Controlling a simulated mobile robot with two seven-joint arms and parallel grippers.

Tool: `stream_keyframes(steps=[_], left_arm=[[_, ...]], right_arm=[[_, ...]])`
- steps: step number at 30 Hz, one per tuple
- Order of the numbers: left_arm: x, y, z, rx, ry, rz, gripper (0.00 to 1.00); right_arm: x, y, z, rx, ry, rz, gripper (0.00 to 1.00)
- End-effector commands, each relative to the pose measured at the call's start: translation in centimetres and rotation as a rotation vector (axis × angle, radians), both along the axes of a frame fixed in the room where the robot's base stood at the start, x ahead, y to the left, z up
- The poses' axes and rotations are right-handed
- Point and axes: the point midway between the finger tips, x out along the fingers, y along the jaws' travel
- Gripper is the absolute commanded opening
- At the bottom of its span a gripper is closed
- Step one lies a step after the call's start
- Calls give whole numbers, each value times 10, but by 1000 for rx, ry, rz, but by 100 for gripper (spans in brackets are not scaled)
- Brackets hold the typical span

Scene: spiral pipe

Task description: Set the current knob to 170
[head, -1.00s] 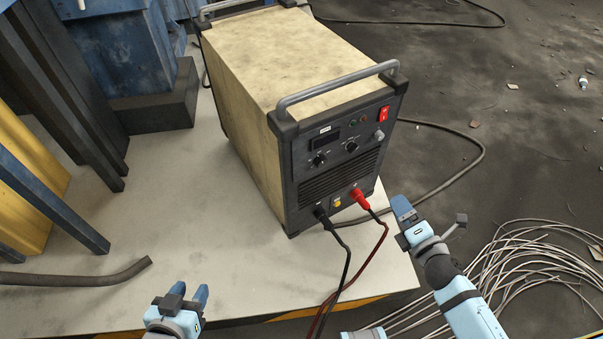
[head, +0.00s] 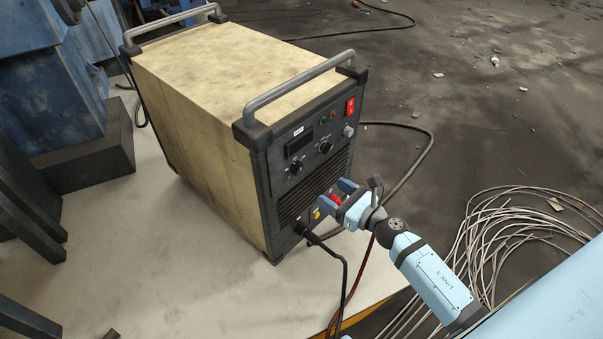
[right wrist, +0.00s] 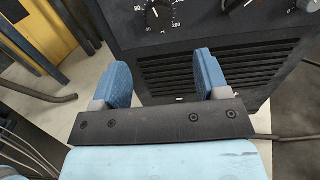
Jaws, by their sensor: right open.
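The welding machine has a dark front panel with a small display (head: 299,144). Below the display is a black knob (head: 297,168), which also shows in the right wrist view (right wrist: 158,15) with a printed scale including 40 and 200. I take it as the current knob; its exact setting is too small to read. My right gripper (head: 336,195) is open and empty, in front of the lower panel, below the knobs. In the right wrist view its blue fingers (right wrist: 161,68) point toward the vents, below the scaled knob. My left gripper is out of view.
The machine's tan case (head: 205,75) stands on a pale platform (head: 170,285). Black and red cables hang from its lower front, partly behind my right gripper. A grey front handle (head: 300,82) tops the panel. Coiled wires (head: 500,235) lie on the floor at right.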

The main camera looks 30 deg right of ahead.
Motion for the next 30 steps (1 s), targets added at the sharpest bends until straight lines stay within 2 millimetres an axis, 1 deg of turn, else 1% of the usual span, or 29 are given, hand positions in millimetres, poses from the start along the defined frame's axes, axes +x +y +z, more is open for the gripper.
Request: stream_keyframes(steps=[1, 6, 9, 13, 18, 28, 29, 30], left_arm=[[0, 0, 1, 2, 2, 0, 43], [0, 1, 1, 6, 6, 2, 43], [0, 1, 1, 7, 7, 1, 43], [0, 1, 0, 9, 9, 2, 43], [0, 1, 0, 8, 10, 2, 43], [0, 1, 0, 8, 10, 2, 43], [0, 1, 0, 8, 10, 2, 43], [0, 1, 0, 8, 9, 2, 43]], right_arm=[[12, 4, 2, 1, -3, 0, 68], [48, 16, 2, 3, -1, 0, 68], [66, 23, 1, 2, 0, -1, 68], [84, 29, 1, 4, 0, -2, 68], [97, 34, 0, 3, 1, -2, 68], [99, 35, 0, 3, 2, -2, 68], [99, 35, 0, 3, 2, -2, 61], [99, 35, 0, 3, 2, -2, 52]])
